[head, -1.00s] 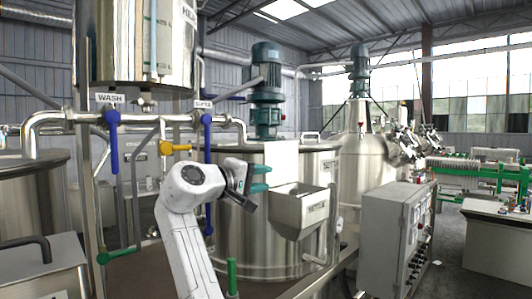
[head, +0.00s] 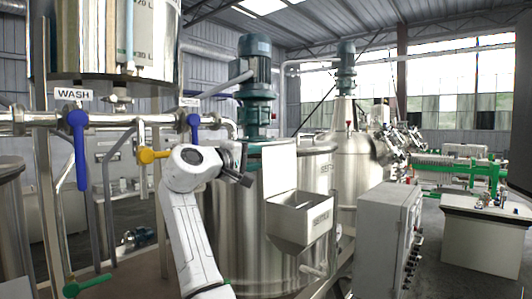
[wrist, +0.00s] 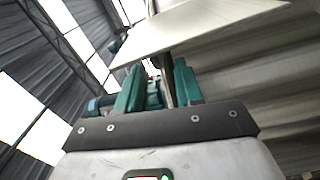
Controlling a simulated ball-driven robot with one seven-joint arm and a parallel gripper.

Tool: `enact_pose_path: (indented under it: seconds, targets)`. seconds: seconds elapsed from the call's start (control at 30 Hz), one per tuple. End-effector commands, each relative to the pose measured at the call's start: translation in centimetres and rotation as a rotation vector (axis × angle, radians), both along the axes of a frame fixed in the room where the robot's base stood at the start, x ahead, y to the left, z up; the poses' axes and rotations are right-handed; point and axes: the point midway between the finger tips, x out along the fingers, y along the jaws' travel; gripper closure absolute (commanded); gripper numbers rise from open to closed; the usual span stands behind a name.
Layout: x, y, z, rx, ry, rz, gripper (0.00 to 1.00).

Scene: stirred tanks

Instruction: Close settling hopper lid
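The settling hopper (head: 300,222) is an open-topped metal box with a sloped underside and a label, on the front of a large steel tank. Its lid (head: 281,168) is a pale flat panel standing upright at the hopper's back edge, so the hopper is open. My gripper (head: 250,160) is just left of the lid, above the hopper's rim level. In the wrist view my teal fingers (wrist: 158,88) are apart with nothing clearly held between them. A pale flat plate, seemingly the lid (wrist: 195,32), spans beyond the fingertips; I cannot tell whether they touch it.
The tank (head: 245,235) carries a teal motor (head: 255,85). A grey control cabinet (head: 388,235) stands right of the hopper. Pipes with a blue valve handle (head: 79,148) and a yellow one (head: 152,156) are at left. A second tank (head: 355,165) stands behind.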

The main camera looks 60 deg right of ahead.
Motion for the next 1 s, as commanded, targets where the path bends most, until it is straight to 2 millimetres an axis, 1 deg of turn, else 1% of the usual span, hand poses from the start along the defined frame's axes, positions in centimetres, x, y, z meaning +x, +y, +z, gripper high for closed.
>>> enact_pose_path:
  seconds: [0.03, 0.1, 0.3, 0.43, 0.7, 1.0]
  targets:
    - [-0.3, -1.0, 0.2, 0.002, 0.001, -0.003, 0.64]
    - [-0.5, -2.1, 0.2, 0.001, 0.001, -0.002, 0.64]
    - [-1.0, -4.1, 0.1, 0.001, 0.001, 0.000, 0.64]
    - [-1.1, -4.6, 0.0, 0.001, -0.001, 0.000, 0.64]
    - [-1.1, -4.7, -0.1, 0.001, -0.001, 0.001, 0.65]
    - [-1.1, -4.6, -0.1, 0.002, 0.000, 0.001, 0.94]
